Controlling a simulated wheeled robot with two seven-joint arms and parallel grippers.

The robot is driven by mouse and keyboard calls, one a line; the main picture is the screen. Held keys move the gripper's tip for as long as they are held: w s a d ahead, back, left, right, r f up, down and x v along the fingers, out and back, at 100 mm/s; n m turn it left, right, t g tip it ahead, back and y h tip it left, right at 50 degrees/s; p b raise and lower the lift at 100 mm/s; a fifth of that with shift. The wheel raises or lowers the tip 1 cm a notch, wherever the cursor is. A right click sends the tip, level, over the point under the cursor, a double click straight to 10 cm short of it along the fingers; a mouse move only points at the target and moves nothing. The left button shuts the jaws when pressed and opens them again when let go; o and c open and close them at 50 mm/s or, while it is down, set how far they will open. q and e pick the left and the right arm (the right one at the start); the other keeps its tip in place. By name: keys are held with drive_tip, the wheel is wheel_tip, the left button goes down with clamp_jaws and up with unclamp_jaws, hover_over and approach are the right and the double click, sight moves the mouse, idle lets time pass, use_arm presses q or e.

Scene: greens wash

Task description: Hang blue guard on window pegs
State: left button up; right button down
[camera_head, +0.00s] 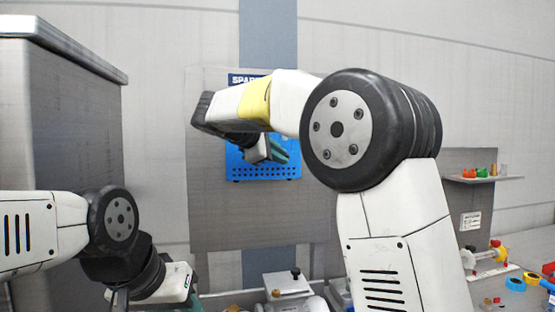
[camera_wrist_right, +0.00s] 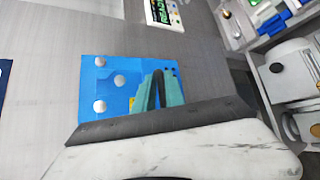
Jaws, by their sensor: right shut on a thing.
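The blue guard (camera_head: 245,172) is a flat blue panel with rows of small holes along its lower part, in front of a grey board (camera_head: 212,205). In the right wrist view the guard (camera_wrist_right: 92,82) shows three pale round knobs on its face. I cannot tell whether they are pegs through it. My right gripper (camera_head: 279,150) is shut on the guard; its teal fingers (camera_wrist_right: 158,90) overlap the panel. My arm hides part of the guard. My left gripper (camera_head: 195,288) is low at the left, mostly hidden by its wrist. I cannot make out the window pegs.
A dark blue sign with white letters (camera_head: 240,79) is above the guard. A grey cabinet (camera_head: 75,130) stands at the left. A small shelf (camera_head: 485,179) with coloured parts is at the right. Rings and other small parts lie at the lower right. A READY display (camera_wrist_right: 172,20) shows in the wrist view.

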drive_tip(key=shift+r, duration=0.6)
drive_tip(key=shift+s, duration=0.1)
drive_tip(key=shift+t, duration=0.3)
drive_tip(key=shift+s, duration=0.15)
drive_tip(key=shift+s+d+m+t, duration=0.15)
drive_tip(key=shift+s+m+t, duration=0.15)
drive_tip(key=shift+s+t, duration=0.35)
drive_tip(key=shift+s, duration=0.3)
idle(0.4)
drive_tip(key=shift+s+d, duration=0.2)
drive_tip(key=shift+s, duration=0.65)
drive_tip(key=shift+s+d, duration=0.15)
drive_tip(key=shift+s, duration=0.65)
drive_tip(key=shift+s, duration=0.2)
